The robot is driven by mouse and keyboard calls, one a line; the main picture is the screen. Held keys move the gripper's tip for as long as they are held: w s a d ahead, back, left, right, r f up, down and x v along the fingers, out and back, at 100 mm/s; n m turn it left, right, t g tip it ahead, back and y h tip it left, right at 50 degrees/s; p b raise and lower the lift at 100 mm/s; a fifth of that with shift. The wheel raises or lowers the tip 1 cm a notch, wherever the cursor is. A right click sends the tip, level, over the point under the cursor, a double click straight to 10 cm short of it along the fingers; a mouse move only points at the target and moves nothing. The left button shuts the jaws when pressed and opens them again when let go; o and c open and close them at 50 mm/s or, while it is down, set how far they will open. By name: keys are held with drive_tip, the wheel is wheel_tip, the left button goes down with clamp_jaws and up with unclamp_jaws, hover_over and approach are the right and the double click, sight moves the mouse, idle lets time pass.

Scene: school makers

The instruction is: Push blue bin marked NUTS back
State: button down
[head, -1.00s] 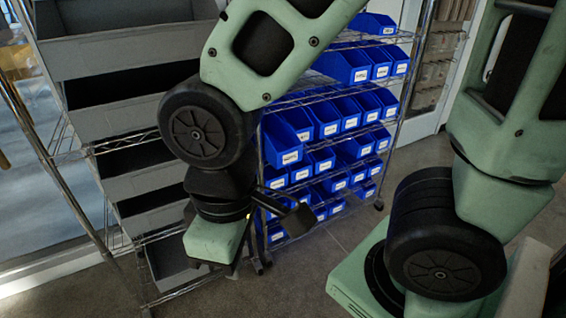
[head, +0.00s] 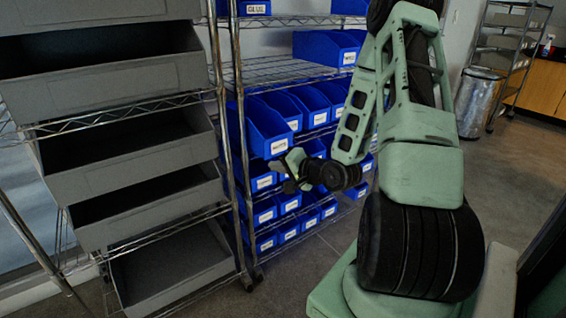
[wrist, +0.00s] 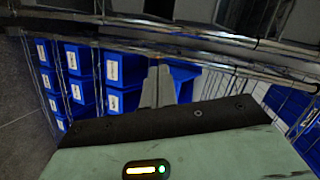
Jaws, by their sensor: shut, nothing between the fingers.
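The blue bin (head: 266,128) with a white label that seems to read NUTS juts out in front of its row on the wire rack in the head view. The label is small and blurred. My gripper (head: 281,167) is in front of the rack, just below that label. I cannot tell whether it touches the bin. In the wrist view my gripper's grey fingers (wrist: 157,86) are together and hold nothing. A blue bin surface shows just behind them, but its label is hidden there.
Several other labelled blue bins (head: 312,103) fill the rack's shelves. A rack of large grey bins (head: 130,155) stands close on the left, its chrome post (head: 235,120) beside the blue bins. Open floor (head: 500,170) lies to the right, with a metal trash can (head: 479,103) behind.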

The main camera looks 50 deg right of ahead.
drive_tip(key=s+d+f+m+t+h+b, duration=0.1)
drive_tip(key=s+d+m+t+h+b, duration=0.2)
drive_tip(key=s+d+m, duration=0.4)
drive_tip(key=n+h+b, duration=0.1)
drive_tip(key=b, duration=0.8)
approach(277, 144)
drive_tip(key=x, duration=0.6)
drive_tip(key=shift+w+d+f, duration=0.15)
drive_tip(key=shift+w+d, duration=0.05)
drive_tip(key=shift+w, duration=0.2)
drive_tip(key=shift+w+p, duration=0.25)
drive_tip(key=shift+p, duration=0.1)
drive_tip(key=p+x, duration=0.2)
drive_tip(key=x, duration=0.7)
drive_tip(key=shift+w+d+p, duration=0.15)
drive_tip(key=shift+w+p, duration=0.15)
drive_tip(key=shift+w, duration=0.05)
drive_tip(key=shift+s, duration=0.1)
